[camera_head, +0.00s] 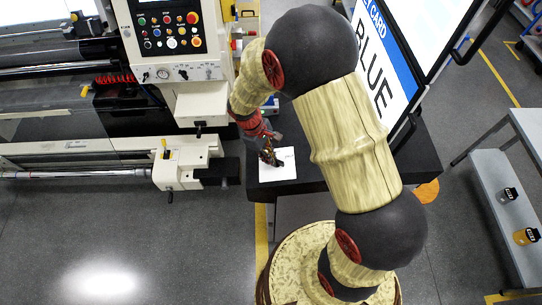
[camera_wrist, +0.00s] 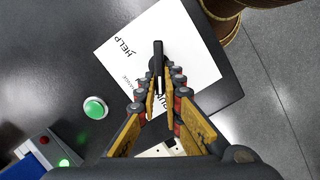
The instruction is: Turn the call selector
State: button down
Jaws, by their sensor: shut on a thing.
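The call selector (camera_wrist: 158,50) is a black elongated handle with a white mark, standing over a white card (camera_wrist: 195,55) in the wrist view. The card reads "HELP" at its upper left; other lettering is partly covered by the fingers. My gripper (camera_wrist: 160,88) has its yellow-padded fingers on either side of the handle's near part and is shut on it. In the head view my gripper (camera_head: 269,158) points down over the white card (camera_head: 285,170) on the dark table, and the selector is hard to make out there. I cannot tell which label the selector points to.
A green round button (camera_wrist: 94,107) sits left of the card. A box with blue and red parts (camera_wrist: 40,150) is at the lower left. A machine control panel (camera_head: 168,30) stands left of my arm, and a large "BLUE" screen (camera_head: 375,65) stands to the right.

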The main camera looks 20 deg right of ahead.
jog(key=shift+n, duration=0.3)
jog(key=c, duration=2)
grip_release()
jog(key=shift+o, duration=0.4)
jog(key=v, duration=1.2)
jog(key=shift+a, duration=0.1)
